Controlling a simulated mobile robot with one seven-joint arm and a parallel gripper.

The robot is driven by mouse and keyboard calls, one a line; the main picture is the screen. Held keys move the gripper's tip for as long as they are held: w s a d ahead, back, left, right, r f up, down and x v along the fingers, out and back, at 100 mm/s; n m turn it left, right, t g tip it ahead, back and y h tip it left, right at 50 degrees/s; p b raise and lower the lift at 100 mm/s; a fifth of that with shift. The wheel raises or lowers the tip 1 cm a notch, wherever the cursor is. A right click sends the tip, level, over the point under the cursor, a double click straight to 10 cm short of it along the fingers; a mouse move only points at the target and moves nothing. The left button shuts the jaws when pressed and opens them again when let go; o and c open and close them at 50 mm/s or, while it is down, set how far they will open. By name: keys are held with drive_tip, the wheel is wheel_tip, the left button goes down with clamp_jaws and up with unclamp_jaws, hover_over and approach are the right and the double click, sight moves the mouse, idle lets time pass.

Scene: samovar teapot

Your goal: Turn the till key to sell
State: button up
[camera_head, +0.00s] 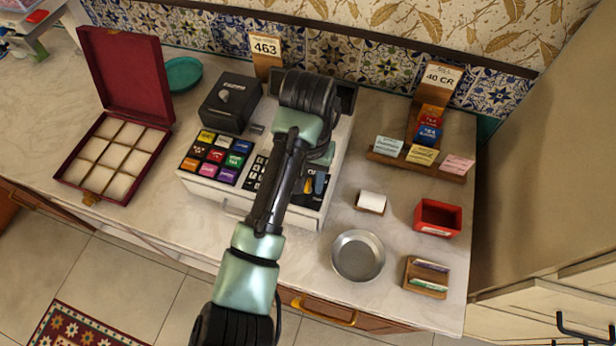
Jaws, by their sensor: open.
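The white till (230,192) stands on the counter, with coloured keys on its left and a dark number pad in the middle. My arm crosses over it from the bottom. The end of my arm bends down over the till's right part; my gripper (312,181) is open there, small and mostly covered by my own arm. A dark panel with orange and blue marks shows beside it. I cannot make out the till key or its position, nor whether my gripper touches anything.
A black box (230,104) with a grey knob stands behind the coloured keys. An open red case (108,150) is at left. A metal bowl (358,256), a red box (437,217) and a wooden card holder (426,277) stand at right. A card stand (416,163) is behind them.

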drive_tip(key=shift+c, duration=0.2)
clamp_jaws()
drive_tip(key=shift+r+m+p, duration=0.1)
drive_tip(key=shift+m+p, duration=0.2)
drive_tip(key=shift+m, duration=0.1)
drive_tip(key=m+p, duration=0.1)
drive_tip(key=m, duration=0.2)
drive_tip(key=shift+p, duration=0.35)
drive_tip(key=m+p, duration=0.2)
drive_tip(key=m, duration=0.2)
drive_tip(key=shift+m, duration=0.4)
drive_tip(key=shift+o, duration=0.2)
unclamp_jaws()
